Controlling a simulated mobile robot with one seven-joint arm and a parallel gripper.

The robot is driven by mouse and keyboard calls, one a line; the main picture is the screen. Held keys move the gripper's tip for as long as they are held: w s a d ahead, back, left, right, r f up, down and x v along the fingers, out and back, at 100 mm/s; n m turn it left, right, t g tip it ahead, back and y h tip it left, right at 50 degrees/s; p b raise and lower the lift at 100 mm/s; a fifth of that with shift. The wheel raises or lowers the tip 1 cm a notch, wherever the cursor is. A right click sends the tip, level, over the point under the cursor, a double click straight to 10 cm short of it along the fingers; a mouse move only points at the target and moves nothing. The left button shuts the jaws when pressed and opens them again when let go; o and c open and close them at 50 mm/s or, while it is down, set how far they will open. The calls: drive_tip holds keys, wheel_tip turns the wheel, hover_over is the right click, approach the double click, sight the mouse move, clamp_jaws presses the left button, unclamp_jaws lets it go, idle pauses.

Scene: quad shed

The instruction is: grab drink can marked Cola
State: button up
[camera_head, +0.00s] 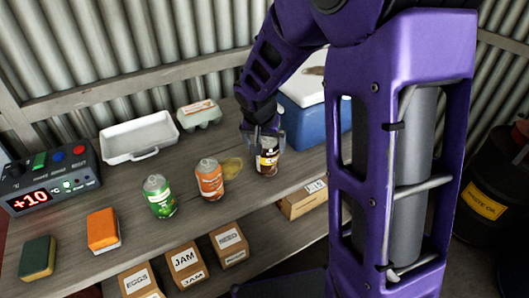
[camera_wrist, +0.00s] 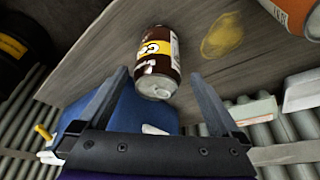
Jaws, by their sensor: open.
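A dark brown can with a yellow band (camera_head: 268,157) stands on the wooden bench in the head view, at the right of a row of cans. In the wrist view the same can (camera_wrist: 158,62) lies ahead of and between my fingers, with part of its lettering showing. My gripper (camera_head: 264,135) is at the top of this can in the head view. In the wrist view my gripper (camera_wrist: 160,92) is open, with one finger on each side of the can and visible gaps. The can's full label cannot be read.
An orange can (camera_head: 209,179) and a green can (camera_head: 159,196) stand to the left. A white tray (camera_head: 138,138), an egg carton (camera_head: 199,115) and a blue cooler (camera_head: 306,121) are behind. Sponges and a temperature display (camera_head: 45,190) are at left. Boxes sit below.

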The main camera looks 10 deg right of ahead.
drive_tip(key=b+x, duration=0.1)
drive_tip(key=x, duration=0.4)
drive_tip(key=shift+d+f, duration=0.2)
drive_tip(key=shift+f, duration=0.2)
drive_tip(key=shift+r, duration=0.1)
clamp_jaws()
